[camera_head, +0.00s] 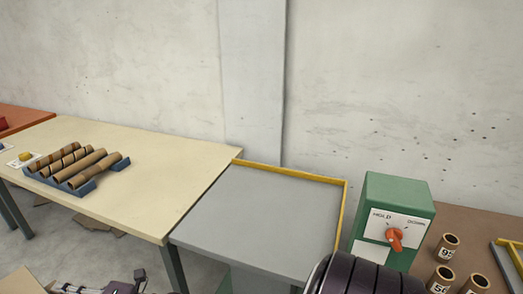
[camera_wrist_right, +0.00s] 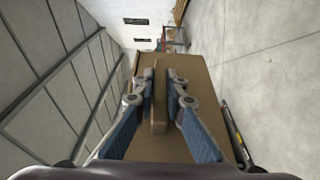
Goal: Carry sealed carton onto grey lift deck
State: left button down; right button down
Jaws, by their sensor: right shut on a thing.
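The grey lift deck (camera_head: 262,215) is in the middle of the head view, bare, with a yellow rim along its back and right edges. The brown carton (camera_head: 20,283) shows only as a corner at the bottom left edge of the head view. In the right wrist view the carton (camera_wrist_right: 202,80) fills the middle. My right gripper (camera_wrist_right: 164,82) is shut on an upright tan ridge of it. In the head view, part of that gripper (camera_head: 95,288) shows beside the carton, left of and below the deck. My left gripper is out of view.
A cream table (camera_head: 150,180) adjoins the deck's left side and holds cardboard tubes in a blue rack (camera_head: 75,187). A green control box (camera_head: 390,205) with an orange knob stands right of the deck. Labelled tubes (camera_head: 446,247) stand on a brown surface. A concrete wall is behind.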

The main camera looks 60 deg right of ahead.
aim_at(250, 205)
jog(key=i+l+z, duration=0.1)
jog(key=i+z, duration=0.65)
jog(key=i+j+z, duration=0.1)
jog(key=i+z, duration=0.45)
jog(key=z, duration=1.4)
